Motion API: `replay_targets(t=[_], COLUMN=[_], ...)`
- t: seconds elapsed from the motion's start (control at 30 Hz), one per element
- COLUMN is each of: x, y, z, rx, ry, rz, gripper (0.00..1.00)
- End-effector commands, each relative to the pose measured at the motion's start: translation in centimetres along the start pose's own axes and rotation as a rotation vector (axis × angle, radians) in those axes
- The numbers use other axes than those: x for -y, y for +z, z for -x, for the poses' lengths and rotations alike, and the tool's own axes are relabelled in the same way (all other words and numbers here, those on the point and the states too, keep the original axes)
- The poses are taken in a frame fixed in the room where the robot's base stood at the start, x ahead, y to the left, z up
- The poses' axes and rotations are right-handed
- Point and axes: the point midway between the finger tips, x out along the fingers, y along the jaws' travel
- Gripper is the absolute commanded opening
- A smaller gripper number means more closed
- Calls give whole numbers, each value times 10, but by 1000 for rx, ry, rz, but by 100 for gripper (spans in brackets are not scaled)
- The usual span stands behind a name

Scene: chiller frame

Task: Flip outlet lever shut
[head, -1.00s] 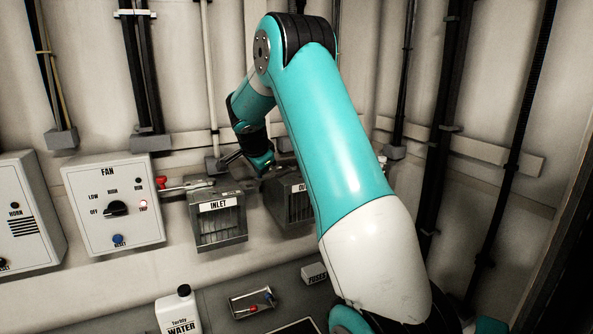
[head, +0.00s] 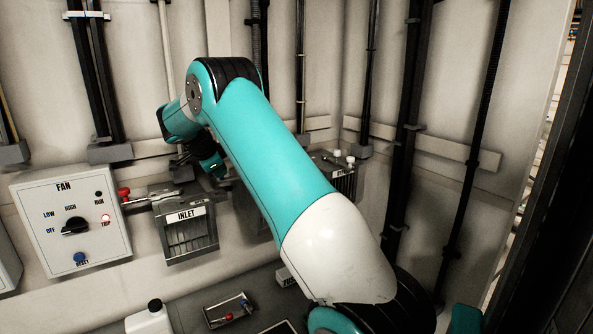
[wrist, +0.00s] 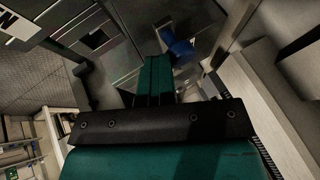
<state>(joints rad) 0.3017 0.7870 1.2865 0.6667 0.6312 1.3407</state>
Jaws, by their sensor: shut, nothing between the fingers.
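The outlet box (head: 247,208) is mostly hidden behind my arm in the head view, and its lever cannot be made out there. In the wrist view a blue handle (wrist: 180,50), probably the outlet lever's, stands just right of my fingertips. My gripper (wrist: 154,78) is shut and empty, its teal fingers together close beside the blue handle. Whether they touch it I cannot tell. In the head view my gripper's end (head: 212,166) is at the wall above and right of the inlet box (head: 186,236), partly hidden.
The inlet lever has a red handle (head: 124,195). The fan panel (head: 72,220) is at the left, with its trip lamp lit red. A small tray (head: 229,311) and a white bottle (head: 149,319) stand below. Another box with white knobs (head: 338,170) is right of my arm.

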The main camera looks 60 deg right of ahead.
Motion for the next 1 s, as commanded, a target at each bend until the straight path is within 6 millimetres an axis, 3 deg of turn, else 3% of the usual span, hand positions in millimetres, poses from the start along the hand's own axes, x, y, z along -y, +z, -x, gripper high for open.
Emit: replay_targets(t=[0.27, 0.53, 0.7, 1.0], x=[1, -31, -27, -28], y=[4, 6, 0, -6], z=[2, 19, 65, 111], rx=[8, 5, 3, -1], ry=[-14, -9, -8, -1], rz=[6, 2, -4, -6], gripper=[0, 0, 0, 0])
